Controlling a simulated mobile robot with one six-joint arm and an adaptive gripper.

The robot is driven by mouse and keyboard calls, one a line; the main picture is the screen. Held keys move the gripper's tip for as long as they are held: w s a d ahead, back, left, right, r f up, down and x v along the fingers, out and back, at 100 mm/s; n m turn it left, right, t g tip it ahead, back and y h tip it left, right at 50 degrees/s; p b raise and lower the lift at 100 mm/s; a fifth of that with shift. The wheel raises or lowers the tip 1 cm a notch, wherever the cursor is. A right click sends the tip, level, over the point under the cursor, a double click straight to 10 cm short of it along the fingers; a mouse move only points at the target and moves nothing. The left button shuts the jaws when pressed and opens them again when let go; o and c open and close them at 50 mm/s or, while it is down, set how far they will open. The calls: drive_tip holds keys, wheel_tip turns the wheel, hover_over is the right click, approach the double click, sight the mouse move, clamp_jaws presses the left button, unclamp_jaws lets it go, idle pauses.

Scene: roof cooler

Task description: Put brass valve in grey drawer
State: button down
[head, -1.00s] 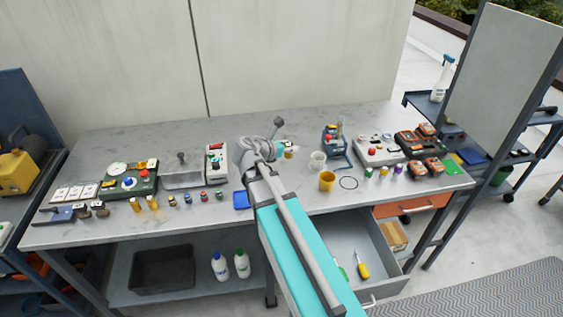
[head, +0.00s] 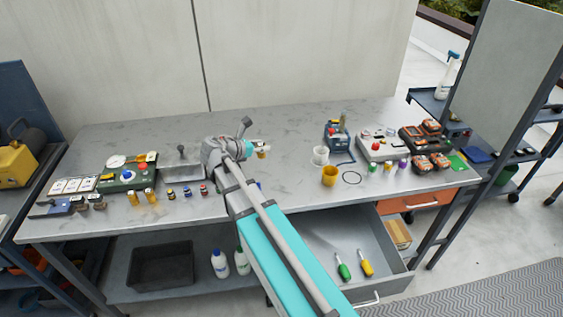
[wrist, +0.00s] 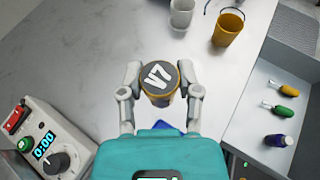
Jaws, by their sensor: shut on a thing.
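My gripper (wrist: 161,92) is shut on the brass valve (wrist: 159,79), a short round piece with a dark cap marked V7 and a brass-coloured rim. The valve also shows in the head view (head: 262,155), held above the workbench. The grey drawer (head: 378,239) is pulled open below the bench top, to the right of my gripper. It also shows at the right of the wrist view (wrist: 256,84). Inside lie a green-handled tool (head: 343,270), a yellow-handled screwdriver (head: 366,268) and a dark blue item (wrist: 279,140). My arm hides the drawer's left part in the head view.
A yellow cup (head: 329,176) and a white cup (head: 320,156) stand on the bench right of my gripper. A timer box (wrist: 43,148) is at lower left in the wrist view. An orange drawer (head: 422,200) is right of the grey one. The rear middle bench is clear.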

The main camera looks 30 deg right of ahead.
drive_tip(key=shift+w+a+f, duration=0.2)
drive_tip(key=shift+w+a, duration=0.05)
drive_tip(key=shift+a, duration=0.25)
drive_tip(key=w+d+f+b, duration=0.2)
drive_tip(key=d, duration=0.1)
drive_tip(key=w+d+f+b, duration=0.5)
drive_tip(key=d+f+b, duration=0.1)
drive_tip(key=shift+w+d, duration=0.1)
drive_tip(key=shift+w, duration=0.2)
drive_tip(key=shift+w+d+f+b, duration=0.35)
drive_tip(key=shift+d+f+b, duration=0.15)
